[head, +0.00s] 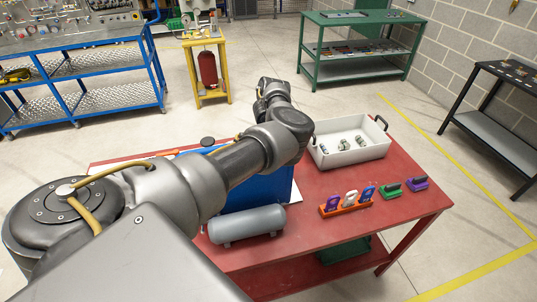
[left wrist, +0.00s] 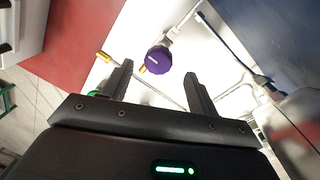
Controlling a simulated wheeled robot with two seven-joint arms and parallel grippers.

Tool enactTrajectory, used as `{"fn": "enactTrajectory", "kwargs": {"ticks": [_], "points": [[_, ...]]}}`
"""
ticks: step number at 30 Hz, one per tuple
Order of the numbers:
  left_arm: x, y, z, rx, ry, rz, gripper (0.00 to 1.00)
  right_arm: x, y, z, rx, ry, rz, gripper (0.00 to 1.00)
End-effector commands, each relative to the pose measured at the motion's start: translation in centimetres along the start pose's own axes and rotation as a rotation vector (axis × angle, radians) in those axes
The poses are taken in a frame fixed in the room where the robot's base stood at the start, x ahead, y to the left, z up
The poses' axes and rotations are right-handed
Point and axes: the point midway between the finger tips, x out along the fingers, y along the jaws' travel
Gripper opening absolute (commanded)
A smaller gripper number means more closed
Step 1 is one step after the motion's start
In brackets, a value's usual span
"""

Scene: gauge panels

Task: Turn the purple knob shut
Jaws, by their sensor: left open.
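The round purple knob (left wrist: 158,60) shows in the left wrist view, with a pale mark on its face. It sits on thin pipework in front of a white panel (left wrist: 150,22). My left gripper (left wrist: 158,71) is open, with one finger on each side of the knob's line. The knob appears just beyond the fingertips, between them; I cannot tell whether anything touches. In the head view my left arm reaches over the table and hides the knob. My right gripper is not in view.
The red table (head: 350,228) carries a blue box (head: 265,192), a grey tank (head: 246,224), a white tray (head: 377,151) with fittings, and an orange holder (head: 347,207) with tags. Green (head: 390,190) and purple (head: 417,184) blocks stand at right. Pipes (left wrist: 208,22) run near the knob.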

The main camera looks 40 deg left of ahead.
Motion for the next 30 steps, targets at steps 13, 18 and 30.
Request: {"fn": "enactTrajectory", "kwargs": {"ticks": [13,18,30], "points": [[-6.5,-0.2,0.0,-0.001,-0.001,-0.001,0.59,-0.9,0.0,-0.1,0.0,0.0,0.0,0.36],[-6.7,-0.2,0.0,0.0,-0.002,-0.002,0.59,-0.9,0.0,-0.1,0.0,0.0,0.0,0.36],[-6.7,-0.2,0.0,0.0,-0.001,-0.002,0.59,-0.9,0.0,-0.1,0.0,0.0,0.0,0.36]]}}
